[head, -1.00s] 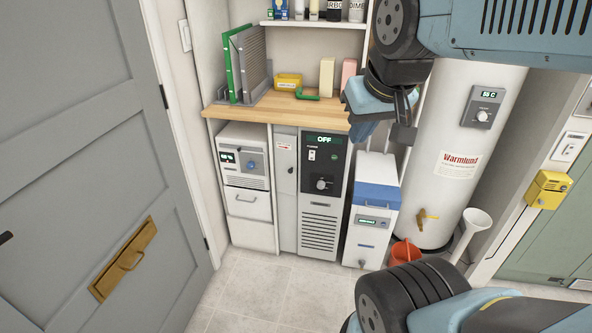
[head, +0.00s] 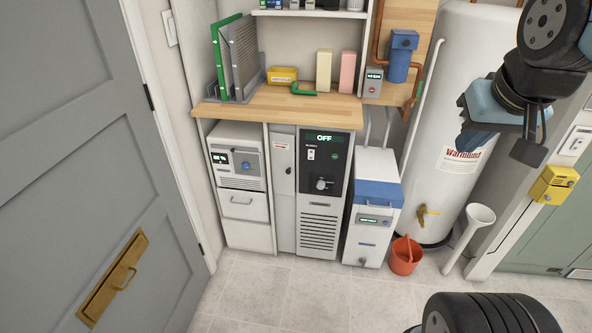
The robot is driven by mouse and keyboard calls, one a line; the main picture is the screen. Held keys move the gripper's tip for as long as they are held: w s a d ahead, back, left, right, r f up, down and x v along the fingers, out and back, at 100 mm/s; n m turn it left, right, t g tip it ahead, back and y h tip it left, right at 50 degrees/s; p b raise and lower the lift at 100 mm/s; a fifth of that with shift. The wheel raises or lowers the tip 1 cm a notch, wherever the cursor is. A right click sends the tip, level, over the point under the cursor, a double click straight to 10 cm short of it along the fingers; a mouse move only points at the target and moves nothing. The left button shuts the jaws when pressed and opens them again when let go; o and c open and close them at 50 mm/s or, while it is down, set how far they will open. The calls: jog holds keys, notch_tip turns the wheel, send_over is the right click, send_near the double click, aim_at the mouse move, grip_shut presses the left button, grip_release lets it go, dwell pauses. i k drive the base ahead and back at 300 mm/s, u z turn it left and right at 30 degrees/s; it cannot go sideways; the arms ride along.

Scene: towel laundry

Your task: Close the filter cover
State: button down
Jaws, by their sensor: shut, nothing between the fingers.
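I cannot tell for sure which part is the filter cover. A narrow grey panel (head: 284,185) with a small dark latch and a label stands between two appliances under the counter; it looks flush, though any small gap is too fine to see. The dark appliance (head: 321,195) beside it has an "OFF" display and a louvred lower front (head: 318,232). My gripper (head: 530,150) is at the upper right, in front of the white water heater, well away from these fronts. It is shut and empty.
A white unit with a blue band (head: 377,195) and a red bucket (head: 406,256) stand right of the appliances. The water heater (head: 462,195) is farther right. A grey door (head: 75,170) fills the left. The tiled floor (head: 290,300) in front is clear.

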aim_at(282, 146)
jog(key=u, duration=0.05)
jog(key=i, duration=1)
jog(key=z, duration=0.05)
